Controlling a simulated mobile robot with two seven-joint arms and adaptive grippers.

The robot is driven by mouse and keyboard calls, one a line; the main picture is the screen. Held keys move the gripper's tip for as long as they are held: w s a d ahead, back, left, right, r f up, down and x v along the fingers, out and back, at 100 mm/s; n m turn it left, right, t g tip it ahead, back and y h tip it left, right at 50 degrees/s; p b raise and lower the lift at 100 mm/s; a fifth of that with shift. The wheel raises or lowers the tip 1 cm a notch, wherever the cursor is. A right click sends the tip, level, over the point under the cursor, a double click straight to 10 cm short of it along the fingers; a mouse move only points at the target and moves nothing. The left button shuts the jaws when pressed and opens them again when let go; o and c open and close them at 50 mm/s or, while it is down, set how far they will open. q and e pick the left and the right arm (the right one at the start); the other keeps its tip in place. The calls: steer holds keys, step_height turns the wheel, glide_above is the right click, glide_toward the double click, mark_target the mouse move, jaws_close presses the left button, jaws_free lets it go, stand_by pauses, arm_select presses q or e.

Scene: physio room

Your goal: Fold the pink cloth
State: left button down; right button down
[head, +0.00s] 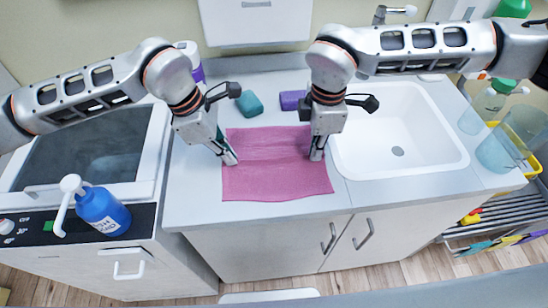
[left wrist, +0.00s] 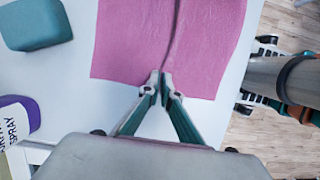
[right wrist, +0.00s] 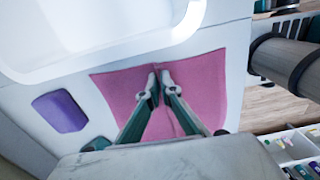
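My left gripper (head: 231,158) is at the cloth's left edge. In the left wrist view its fingertips (left wrist: 161,76) are together on the edge of the cloth (left wrist: 125,40), where a crease starts. My right gripper (head: 317,155) is at the cloth's right side. In the right wrist view its fingertips (right wrist: 158,76) are pinched on the cloth (right wrist: 207,85), with a crease running from them. The cloth bits between the fingertips are hidden.
A teal block (head: 249,104) and a purple block (head: 292,100) lie behind the cloth. The sink (head: 400,140) is to the right. A blue pump bottle (head: 103,212) stands at left on the dark-topped unit. Bare counter (head: 195,195) shows left of the cloth.

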stand_by(0.3)
